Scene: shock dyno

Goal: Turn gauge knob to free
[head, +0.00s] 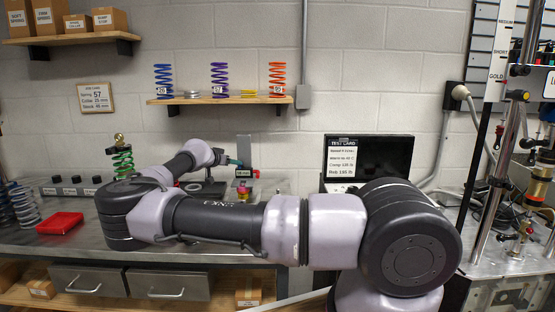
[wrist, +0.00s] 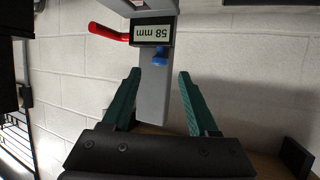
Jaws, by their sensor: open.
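The gauge (wrist: 153,95) is a grey upright column, seen upside down in the wrist view. Its display (wrist: 152,31) reads 58 mm. A blue knob (wrist: 160,57) sits on the column near the display, and a red lever (wrist: 108,34) sticks out to the left. My gripper (wrist: 160,73) is open, its green fingers on either side of the column, with the blue knob just beyond the fingertips. I see no contact with it. In the head view the gauge (head: 244,148) stands on the bench and my gripper (head: 233,162) is beside it. The knob's setting is not readable.
A shelf (head: 220,101) with coloured springs hangs above the gauge. A monitor (head: 368,157) stands to the right on the bench. My arm hides much of the bench.

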